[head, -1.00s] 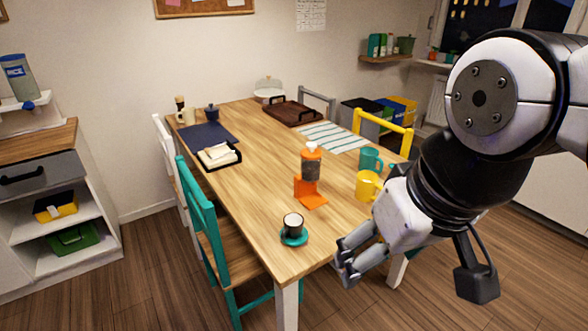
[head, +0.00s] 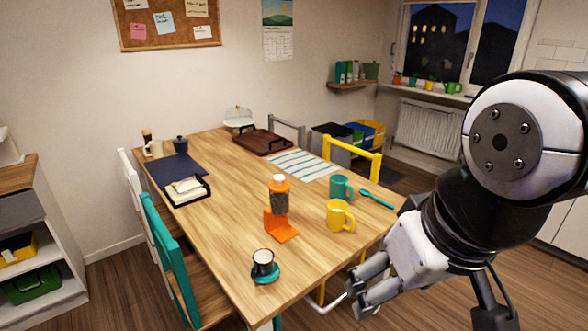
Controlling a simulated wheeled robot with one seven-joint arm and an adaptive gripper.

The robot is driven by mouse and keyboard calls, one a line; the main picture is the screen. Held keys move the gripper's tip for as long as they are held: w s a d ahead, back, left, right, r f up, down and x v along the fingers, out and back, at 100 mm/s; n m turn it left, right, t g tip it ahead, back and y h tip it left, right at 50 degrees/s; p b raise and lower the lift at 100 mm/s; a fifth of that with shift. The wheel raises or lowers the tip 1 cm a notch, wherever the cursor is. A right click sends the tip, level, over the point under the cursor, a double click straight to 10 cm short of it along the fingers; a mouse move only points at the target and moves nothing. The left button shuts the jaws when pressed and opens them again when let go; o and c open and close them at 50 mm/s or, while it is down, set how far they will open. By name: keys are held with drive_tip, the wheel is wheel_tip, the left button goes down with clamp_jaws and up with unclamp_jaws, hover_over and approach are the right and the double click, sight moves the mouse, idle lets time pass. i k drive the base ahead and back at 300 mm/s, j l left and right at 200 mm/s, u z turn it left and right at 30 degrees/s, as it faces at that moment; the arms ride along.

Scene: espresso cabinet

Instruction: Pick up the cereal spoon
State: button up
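A teal spoon (head: 376,198) lies on the right side of the wooden table (head: 225,215), just right of a teal mug (head: 341,187). It is the only spoon I can make out. My gripper (head: 356,301) hangs beyond the table's near right edge, lower in the picture than the spoon and apart from it. Its two fingers are spread with a gap between them, and I see nothing held. The spoon shows whole, with no part of my arm over it.
A yellow mug (head: 340,216) stands near the spoon. An orange dispenser (head: 279,210) and a cup on a teal saucer (head: 265,273) stand further left. A yellow chair (head: 354,149) is at the right side. A striped mat (head: 303,165) and dark tray (head: 263,142) lie further back.

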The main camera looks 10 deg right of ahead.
sight(365, 192)
drive_tip(key=z, duration=0.7)
